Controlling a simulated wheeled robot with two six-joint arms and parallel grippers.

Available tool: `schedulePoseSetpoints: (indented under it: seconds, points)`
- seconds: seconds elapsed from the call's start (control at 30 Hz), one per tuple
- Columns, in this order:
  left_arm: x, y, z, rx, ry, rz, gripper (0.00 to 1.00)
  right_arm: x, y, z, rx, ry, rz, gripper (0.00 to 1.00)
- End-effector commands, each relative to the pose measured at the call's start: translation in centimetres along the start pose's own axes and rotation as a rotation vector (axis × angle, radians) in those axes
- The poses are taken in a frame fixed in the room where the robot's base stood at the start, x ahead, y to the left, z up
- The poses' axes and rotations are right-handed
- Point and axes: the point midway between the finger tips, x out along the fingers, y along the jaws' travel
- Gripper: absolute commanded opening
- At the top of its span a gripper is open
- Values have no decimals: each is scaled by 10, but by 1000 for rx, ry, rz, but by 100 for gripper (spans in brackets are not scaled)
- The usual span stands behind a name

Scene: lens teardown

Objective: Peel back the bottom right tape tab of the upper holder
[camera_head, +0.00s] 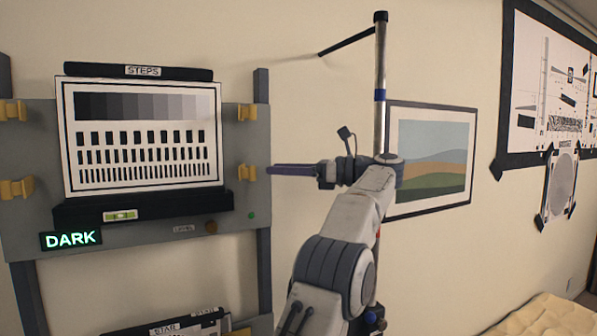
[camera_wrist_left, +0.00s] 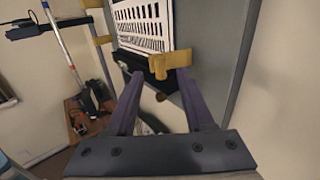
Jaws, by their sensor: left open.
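The upper holder (camera_head: 140,206) is a dark ledge on a grey board, carrying the STEPS chart (camera_head: 143,137). Its bottom right tape tab (camera_head: 246,173) is yellow and sits at the board's right side, beside the chart's lower right corner. My left gripper (camera_head: 270,170) comes from the right, its purple fingertips just right of the tab in the head view. In the left wrist view the gripper (camera_wrist_left: 160,77) is open, its fingers spread to either side of the yellow tab (camera_wrist_left: 170,62), which shows just beyond the tips. I cannot tell whether they touch it. My right gripper is out of view.
Other yellow tabs sit at the upper right (camera_head: 246,112) and left (camera_head: 15,188) of the board. A DARK sign (camera_head: 71,239) hangs below left. A dark upright post (camera_head: 264,225) runs along the board's right edge. A framed picture (camera_head: 432,160) hangs behind my arm.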

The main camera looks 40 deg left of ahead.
Motion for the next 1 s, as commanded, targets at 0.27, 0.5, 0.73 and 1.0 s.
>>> schedulePoseSetpoints:
  seconds: [0.27, 0.5, 0.73, 1.0]
  points:
    - [-42, -1, 2, -1, -2, -1, 53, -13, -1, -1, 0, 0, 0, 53]
    - [-49, 0, 1, 0, -1, 1, 53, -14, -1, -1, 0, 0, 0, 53]
    - [-49, 0, 1, 0, -1, 1, 53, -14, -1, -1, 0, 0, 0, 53]
    - [-49, 0, 1, -1, -1, 1, 53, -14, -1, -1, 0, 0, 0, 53]
